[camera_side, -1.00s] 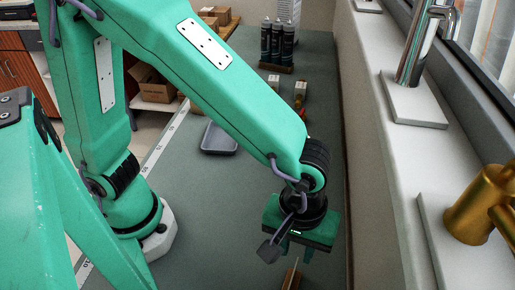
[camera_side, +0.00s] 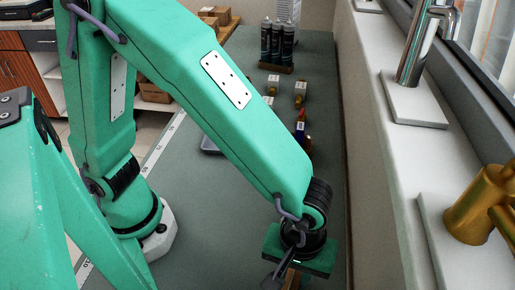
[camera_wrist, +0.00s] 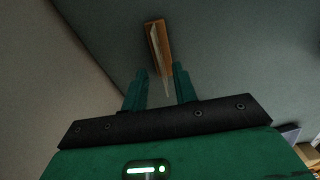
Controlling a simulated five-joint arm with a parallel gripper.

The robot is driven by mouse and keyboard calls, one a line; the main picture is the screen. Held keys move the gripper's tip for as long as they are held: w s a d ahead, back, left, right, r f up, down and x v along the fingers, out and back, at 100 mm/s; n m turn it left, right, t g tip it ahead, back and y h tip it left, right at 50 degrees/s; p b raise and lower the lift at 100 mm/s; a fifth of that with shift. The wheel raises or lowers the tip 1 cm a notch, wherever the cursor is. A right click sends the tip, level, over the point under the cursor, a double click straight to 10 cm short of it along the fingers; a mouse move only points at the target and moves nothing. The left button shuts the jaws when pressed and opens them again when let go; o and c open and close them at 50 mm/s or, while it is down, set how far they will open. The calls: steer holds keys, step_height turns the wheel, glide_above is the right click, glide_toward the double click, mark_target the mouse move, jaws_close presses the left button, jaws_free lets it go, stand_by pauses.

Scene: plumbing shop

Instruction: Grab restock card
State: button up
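The restock card (camera_wrist: 166,82) appears as a thin pale strip, seen nearly edge-on in the wrist view. It stands along a narrow wooden holder (camera_wrist: 157,38), and its near end reaches between my fingers. My gripper (camera_wrist: 160,74) is open, with one green finger on each side of the card and a visible gap to each. In the side view my gripper (camera_side: 294,275) is low over the near end of the bench, right above the wooden holder (camera_side: 291,280). The card is mostly hidden there by my gripper.
The grey bench (camera_side: 225,225) is mostly clear to the left. A wall and sill (camera_side: 405,190) run close along the right. Small labelled parts (camera_side: 301,92) and dark bottles (camera_side: 277,45) stand farther back. A grey tray (camera_side: 210,144) is partly behind my arm.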

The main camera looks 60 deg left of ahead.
steer(key=shift+s+f, duration=0.2)
steer(key=shift+f, duration=2.4)
steer(key=shift+c, duration=0.5)
jaws_close()
